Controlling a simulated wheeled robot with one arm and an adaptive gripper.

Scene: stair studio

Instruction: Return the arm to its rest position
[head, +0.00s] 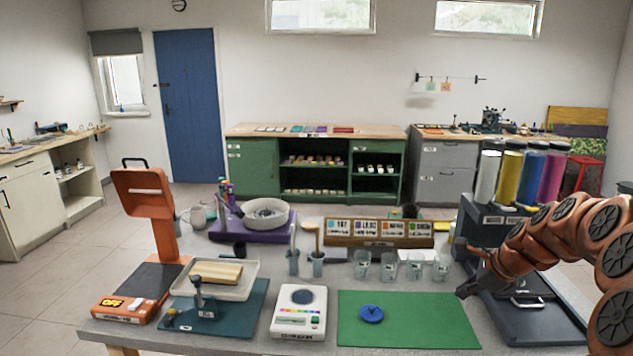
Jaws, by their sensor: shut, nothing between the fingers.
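My arm (566,222), with orange and dark links, reaches in from the right edge of the head view and bends down to the left. My gripper (464,292) is at its end, dark and small in the picture, shut and empty. It points down and left over the right part of the workbench, in front of a dark machine. It is to the right of the glass cups and above and beyond the green mat's right end. Whether its tips touch anything is hard to tell.
The workbench holds a green mat (420,325) with a blue disc (371,314), a white scale (299,312), an orange stand (143,195), glass cups (388,267) and a dark machine (530,310) with coloured cylinders (523,175). Most of the green mat is clear.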

